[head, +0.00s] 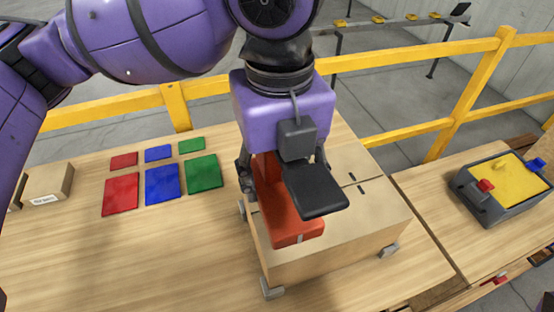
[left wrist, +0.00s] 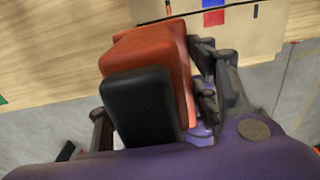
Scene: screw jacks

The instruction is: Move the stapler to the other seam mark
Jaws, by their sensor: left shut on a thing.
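My left gripper (head: 283,172) points down over the cardboard box (head: 345,240) and is shut on the stapler (head: 293,228), an orange-red body with a black upper part (head: 318,192). In the left wrist view the orange-red body (left wrist: 160,52) and black part (left wrist: 140,105) sit between the fingers of this gripper (left wrist: 160,110). The stapler is over the left part of the box top; I cannot tell whether it touches it. Two short dark marks (head: 351,176) (head: 362,189) show on the box top, right of the stapler. The gripper and stapler hide part of the top. My right gripper is out of view.
Grey corner pieces (head: 272,290) (head: 388,250) stand at the box's base. Red, blue and green squares (head: 162,184) lie left on the table, with a small carton (head: 48,182) beyond. A yellow rail (head: 420,56) runs behind.

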